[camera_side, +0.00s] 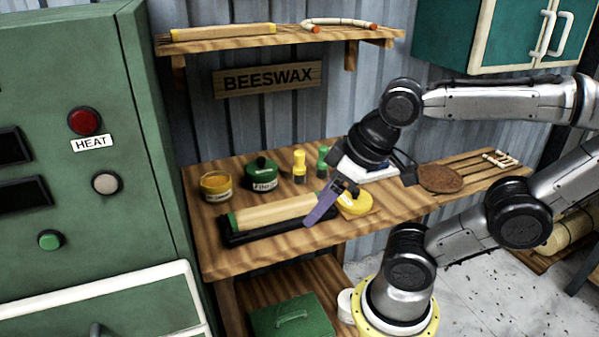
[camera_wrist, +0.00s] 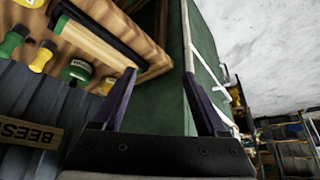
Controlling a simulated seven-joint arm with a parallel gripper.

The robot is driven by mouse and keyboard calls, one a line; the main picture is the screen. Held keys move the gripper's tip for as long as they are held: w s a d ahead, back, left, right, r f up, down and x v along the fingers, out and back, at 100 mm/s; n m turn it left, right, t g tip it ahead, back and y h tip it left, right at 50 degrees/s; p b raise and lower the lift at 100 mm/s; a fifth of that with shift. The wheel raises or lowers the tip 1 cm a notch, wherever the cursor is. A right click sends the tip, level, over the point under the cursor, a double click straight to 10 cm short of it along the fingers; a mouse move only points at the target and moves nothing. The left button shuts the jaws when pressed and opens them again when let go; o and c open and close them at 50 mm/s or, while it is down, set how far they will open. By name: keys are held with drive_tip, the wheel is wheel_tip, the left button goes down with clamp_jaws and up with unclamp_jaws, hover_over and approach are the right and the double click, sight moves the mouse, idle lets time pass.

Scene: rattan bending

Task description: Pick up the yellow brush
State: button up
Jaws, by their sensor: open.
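A small upright yellow item (camera_side: 299,167), the likeliest yellow brush, stands toward the back of the wooden bench, between a green can and a green item. Its bristles cannot be made out. It also shows, upside down, at the left of the wrist view (camera_wrist: 41,57). My gripper (camera_side: 312,220) is in front of it in the side view, its purple finger slanting down to the left over the bench's front part. In the wrist view my gripper (camera_wrist: 160,74) has its two fingers spread with nothing between them. It is apart from the yellow item.
The finish can (camera_side: 262,174) and a yellow jar (camera_side: 216,186) stand left of it; a green item (camera_side: 322,160) is close on the right. A rattan bundle in a black holder (camera_side: 275,222) and a yellow disc (camera_side: 354,202) lie in front. A green cabinet (camera_side: 150,150) borders the left.

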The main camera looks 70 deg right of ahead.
drive_tip(key=w+d+r+n+h, duration=0.3)
drive_tip(key=w+d+r+n, duration=0.4)
drive_tip(key=w+n, duration=0.45)
drive_tip(key=n+g+h, duration=0.1)
drive_tip(key=n+g, duration=0.5)
hover_over(301, 162)
drive_tip(key=w+a, duration=0.1)
drive_tip(key=a, duration=0.2)
wheel_tip(301, 162, down, 12)
drive_tip(key=x, duration=0.6)
drive_tip(key=shift+w+d+f, duration=0.2)
drive_tip(key=shift+d+f, duration=0.05)
drive_tip(key=shift+d, duration=0.15)
drive_tip(key=shift+d+x, duration=0.2)
drive_tip(key=shift+x, duration=2.9)
drive_tip(key=shift+r, duration=0.1)
clamp_jaws()
